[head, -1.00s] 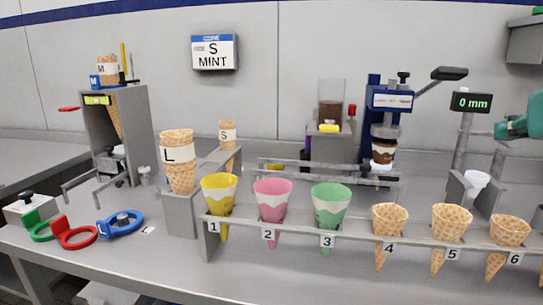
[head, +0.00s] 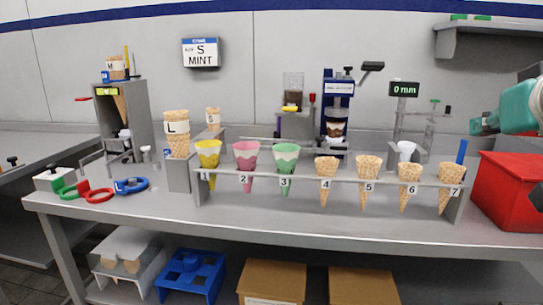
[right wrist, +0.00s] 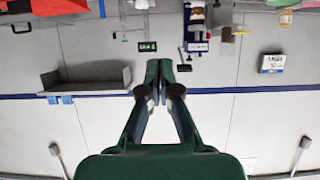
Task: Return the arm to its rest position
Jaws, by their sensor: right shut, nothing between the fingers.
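My right gripper (head: 474,125), green-cased, is in the air at the right side of the head view, above the table and clear of the cones. It is shut and empty; its two fingers meet in the right wrist view (right wrist: 160,66), with the wall and a grey shelf beyond. My left gripper is in neither view.
A rack (head: 300,180) with several numbered cones runs along the front of the table. A red box (head: 510,185) stands below my right gripper. A wall shelf (head: 490,42) hangs at upper right. The dispenser (head: 338,105) and display sign (head: 201,53) are farther left.

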